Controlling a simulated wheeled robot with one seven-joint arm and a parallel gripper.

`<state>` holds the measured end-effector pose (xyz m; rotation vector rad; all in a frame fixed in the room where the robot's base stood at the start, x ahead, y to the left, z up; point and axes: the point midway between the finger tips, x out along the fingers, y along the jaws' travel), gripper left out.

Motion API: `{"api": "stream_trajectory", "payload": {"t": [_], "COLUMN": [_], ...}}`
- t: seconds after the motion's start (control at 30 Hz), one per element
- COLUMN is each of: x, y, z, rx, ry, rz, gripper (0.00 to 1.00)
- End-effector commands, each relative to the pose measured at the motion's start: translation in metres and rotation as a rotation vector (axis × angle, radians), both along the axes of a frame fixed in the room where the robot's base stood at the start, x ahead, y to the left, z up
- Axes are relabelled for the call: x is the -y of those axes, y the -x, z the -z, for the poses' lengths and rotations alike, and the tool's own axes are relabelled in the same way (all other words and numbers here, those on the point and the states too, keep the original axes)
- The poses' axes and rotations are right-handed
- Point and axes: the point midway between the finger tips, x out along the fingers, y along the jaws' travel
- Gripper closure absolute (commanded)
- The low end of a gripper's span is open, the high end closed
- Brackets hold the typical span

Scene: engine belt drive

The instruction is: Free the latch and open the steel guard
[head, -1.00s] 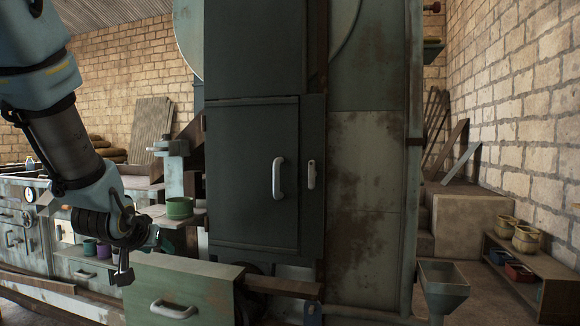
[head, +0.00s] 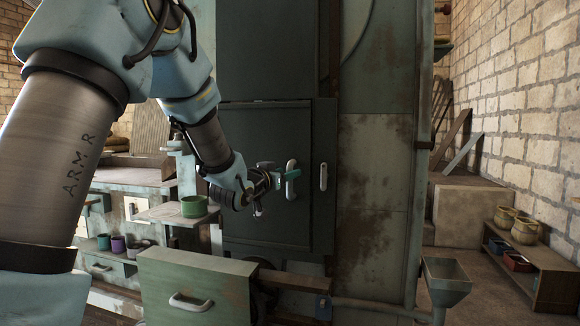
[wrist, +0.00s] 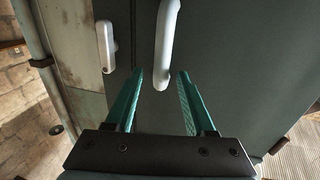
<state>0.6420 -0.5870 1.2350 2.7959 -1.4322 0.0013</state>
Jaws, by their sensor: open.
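The steel guard (head: 265,135) is a dark green door, closed in its frame. Its pale bow handle (head: 291,165) is on the door's right side. The latch (head: 323,176) is a small pale lever on the frame right of the door, standing upright. My gripper (head: 285,180) is in front of the door at the handle. In the wrist view my gripper (wrist: 160,85) is open, with teal fingers on either side of the line of the handle (wrist: 165,45). The handle's lower end shows just beyond the fingertips; contact cannot be told. The latch (wrist: 106,45) is left of the fingers there.
A green drawer front (head: 195,290) juts out below the door. A small shelf with a green cup (head: 194,206) stands left of my wrist. A grey funnel (head: 445,280) is at the right. A low shelf with pots (head: 525,230) is by the wall.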

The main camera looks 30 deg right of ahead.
Motion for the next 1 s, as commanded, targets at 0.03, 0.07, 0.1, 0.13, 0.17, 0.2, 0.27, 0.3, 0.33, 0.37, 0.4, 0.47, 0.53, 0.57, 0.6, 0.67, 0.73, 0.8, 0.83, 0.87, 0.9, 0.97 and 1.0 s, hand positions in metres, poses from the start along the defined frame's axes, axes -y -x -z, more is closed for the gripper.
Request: {"api": "stream_trajectory", "payload": {"t": [0.03,0.07,0.1,0.13,0.17,0.2,0.27,0.3,0.33,0.37,0.4,0.47,0.53,0.57,0.6,0.67,0.73,0.8,0.83,0.87,0.9,0.97,1.0], "x": [0.007,0.009,0.013,0.015,0.016,0.018,0.019,0.020,0.020,0.020,0.020,0.020,0.020,0.020,0.020,0.020,0.020,0.020,0.020,0.020,0.020,0.020,0.020], "y": [-0.004,-0.006,-0.008,-0.010,-0.011,-0.013,-0.014,-0.015,-0.015,-0.015,-0.015,-0.015,-0.015,-0.015,-0.015,-0.015,-0.015,-0.015,-0.015,-0.015,-0.015,-0.015,-0.015], "z": [-0.002,-0.002,-0.002,-0.001,-0.001,-0.001,-0.001,0.000,0.000,0.000,0.000,0.000,0.000,0.000,0.000,0.000,0.000,0.000,0.000,0.000,0.000,0.000,0.000], "rx": [-0.001,-0.001,0.000,-0.001,-0.001,-0.001,-0.001,0.000,0.000,0.000,0.000,-0.001,-0.001,-0.001,-0.001,-0.001,-0.001,-0.001,-0.001,-0.001,-0.001,-0.001,-0.001], "ry": [-0.001,-0.001,-0.001,-0.001,-0.001,-0.001,-0.001,0.000,0.000,0.000,0.000,-0.001,-0.001,-0.001,-0.001,-0.001,-0.001,-0.001,-0.001,-0.001,-0.001,-0.001,-0.001], "rz": [0.001,0.002,0.001,0.001,0.001,0.001,0.000,0.000,0.000,0.000,0.000,0.000,0.000,0.000,0.000,0.000,0.000,0.000,0.000,0.000,-0.001,0.000,0.000], "gripper": [0.45,0.45,0.45,0.45,0.45,0.45,0.45,0.45,0.45,0.45,0.45,0.45,0.45,0.48,0.52,0.59,0.67,0.75,0.78,0.81,0.86,0.93,0.97]}}
